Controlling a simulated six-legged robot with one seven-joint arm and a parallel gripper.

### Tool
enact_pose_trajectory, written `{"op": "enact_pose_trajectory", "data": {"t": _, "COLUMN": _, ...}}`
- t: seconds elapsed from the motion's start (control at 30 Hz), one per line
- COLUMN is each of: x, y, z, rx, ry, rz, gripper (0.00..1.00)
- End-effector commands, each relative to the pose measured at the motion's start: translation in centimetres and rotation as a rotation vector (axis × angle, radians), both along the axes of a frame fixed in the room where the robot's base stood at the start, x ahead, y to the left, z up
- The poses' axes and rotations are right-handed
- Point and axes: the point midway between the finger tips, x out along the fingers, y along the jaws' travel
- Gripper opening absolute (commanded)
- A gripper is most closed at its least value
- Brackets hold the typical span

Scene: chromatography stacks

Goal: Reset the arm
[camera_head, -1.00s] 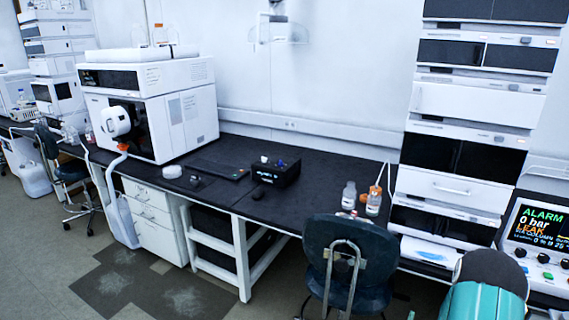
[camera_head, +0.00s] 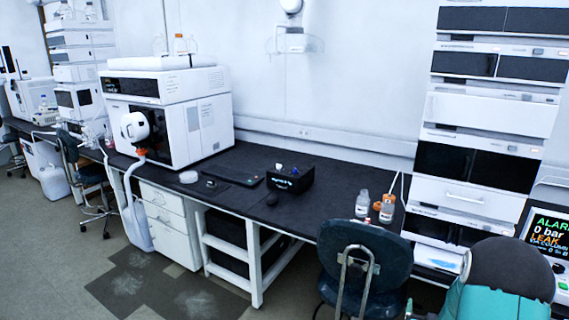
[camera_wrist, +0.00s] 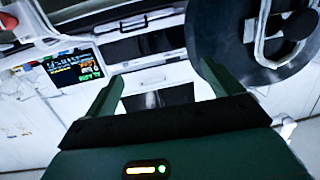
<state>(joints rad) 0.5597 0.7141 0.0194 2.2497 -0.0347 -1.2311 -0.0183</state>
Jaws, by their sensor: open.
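My gripper (camera_wrist: 160,95) shows in the wrist view with its two green fingers spread apart and nothing between them. Beyond the fingers are the white and black front panels of the stack and a dark chair. In the head view, part of my teal and black arm (camera_head: 497,290) shows at the lower right, in front of the chromatography stack (camera_head: 465,192). The gripper's fingers are not seen in the head view.
A dark chair (camera_head: 365,262) stands before the black bench (camera_head: 330,212). Bottles (camera_head: 387,208) stand near the stack. A monitor (camera_head: 548,235) reads ALARM, 0 bar, LEAK. A large white instrument (camera_head: 190,115) sits on the bench at left. Floor at lower left is clear.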

Motion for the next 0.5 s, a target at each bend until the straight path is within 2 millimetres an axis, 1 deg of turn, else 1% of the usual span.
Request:
{"op": "enact_pose_trajectory", "data": {"t": 0.03, "x": 0.7, "y": 0.8, "z": 1.4, "rx": 0.006, "ry": 0.013, "rz": 0.018, "gripper": 0.91}}
{"op": "enact_pose_trajectory", "data": {"t": 0.1, "x": 1.4, "y": 2.1, "z": 3.2, "rx": 0.021, "ry": 0.049, "rz": 0.042, "gripper": 0.91}}
{"op": "enact_pose_trajectory", "data": {"t": 0.27, "x": 2.3, "y": 5.7, "z": 7.4, "rx": 0.064, "ry": 0.147, "rz": 0.101, "gripper": 0.91}}
{"op": "enact_pose_trajectory", "data": {"t": 0.37, "x": 2.1, "y": 8.2, "z": 9.8, "rx": 0.088, "ry": 0.21, "rz": 0.136, "gripper": 0.91}}
{"op": "enact_pose_trajectory", "data": {"t": 0.5, "x": 1.0, "y": 11.8, "z": 13.0, "rx": 0.121, "ry": 0.299, "rz": 0.185, "gripper": 0.91}}
